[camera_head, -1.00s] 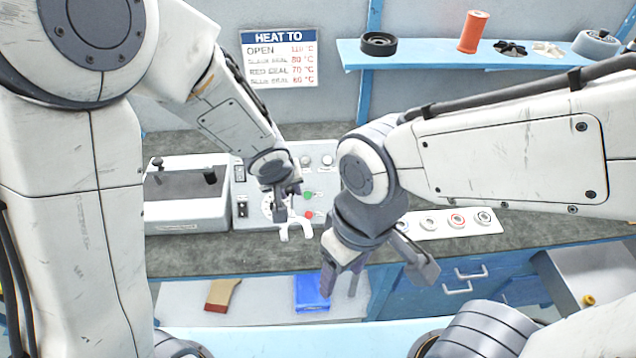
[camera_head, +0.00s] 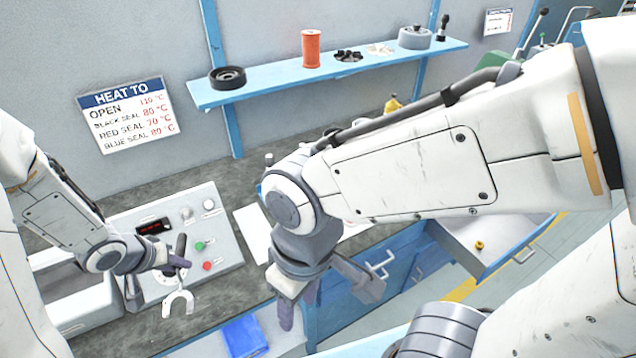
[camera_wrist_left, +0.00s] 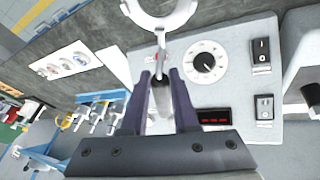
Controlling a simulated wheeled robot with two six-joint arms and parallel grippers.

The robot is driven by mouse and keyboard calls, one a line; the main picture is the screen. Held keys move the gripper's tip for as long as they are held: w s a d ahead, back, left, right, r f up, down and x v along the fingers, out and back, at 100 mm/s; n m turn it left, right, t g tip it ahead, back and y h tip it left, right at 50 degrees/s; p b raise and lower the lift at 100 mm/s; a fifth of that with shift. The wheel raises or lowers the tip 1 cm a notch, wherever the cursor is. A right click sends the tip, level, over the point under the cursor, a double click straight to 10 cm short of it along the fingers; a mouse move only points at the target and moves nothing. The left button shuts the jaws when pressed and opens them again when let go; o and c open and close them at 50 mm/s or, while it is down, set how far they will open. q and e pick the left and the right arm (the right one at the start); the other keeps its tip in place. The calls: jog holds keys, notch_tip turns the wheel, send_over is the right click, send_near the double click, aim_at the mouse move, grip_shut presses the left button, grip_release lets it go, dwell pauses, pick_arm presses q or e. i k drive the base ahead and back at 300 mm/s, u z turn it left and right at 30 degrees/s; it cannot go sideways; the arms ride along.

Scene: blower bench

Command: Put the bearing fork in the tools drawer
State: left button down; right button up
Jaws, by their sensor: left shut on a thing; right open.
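The bearing fork (camera_head: 179,301) is a pale two-pronged piece. My left gripper (camera_head: 180,263) is shut on its handle and holds it in front of the control box (camera_head: 205,235). The left wrist view shows the fork's curved prongs (camera_wrist_left: 160,22) beyond the fingertips (camera_wrist_left: 160,76). My right gripper (camera_head: 298,303) is open and empty, pointing down over the front of the bench. An open drawer (camera_head: 512,240) at the right holds a small yellow piece (camera_head: 479,246); no label on it is readable.
Closed blue drawers (camera_head: 385,275) are beside the open one. A blue shelf (camera_head: 330,72) on the wall carries several parts, including an orange spool (camera_head: 311,49). A blue bin (camera_head: 244,337) is low in front. My right arm crosses between the fork and the open drawer.

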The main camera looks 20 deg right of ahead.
aim_at(503, 236)
jog(key=z, duration=2.5)
jog(key=k, duration=0.85)
jog(key=u, duration=0.85)
jog(key=i, duration=1.6)
jog(key=z, duration=0.95)
jog(key=i, duration=0.75)
jog(key=z, duration=0.05)
